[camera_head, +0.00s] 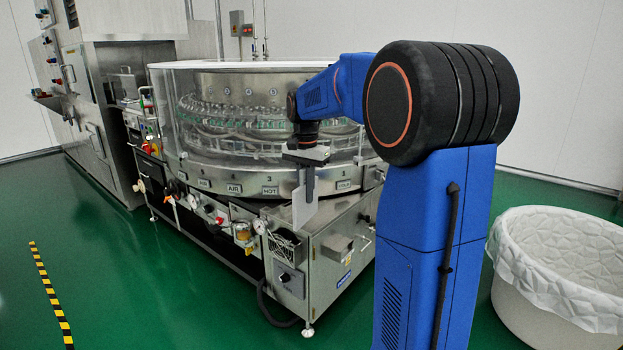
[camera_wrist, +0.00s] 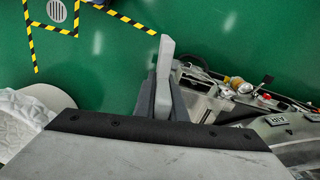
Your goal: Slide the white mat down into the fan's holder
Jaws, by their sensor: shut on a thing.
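The white mat (camera_head: 304,206) is a thin, pale, flat panel. My gripper (camera_head: 310,186) is shut on it and holds it roughly upright, above the front corner of the machine. In the wrist view the mat (camera_wrist: 165,62) shows nearly edge-on between the dark fingers of my gripper (camera_wrist: 163,98). The fan's holder (camera_head: 284,246) appears to be the frame around the dark grille on the machine's lower front. It lies below and a little left of the mat, clearly apart from it. I cannot make out its slot in the wrist view.
The rotary washer (camera_head: 250,165) with its clear guard stands behind the mat. Gauges, valves and a hose crowd its front. A metal box (camera_head: 337,247) is right of the grille. A white lined bin (camera_head: 550,265) stands at right. Green floor (camera_head: 170,300) is open in front.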

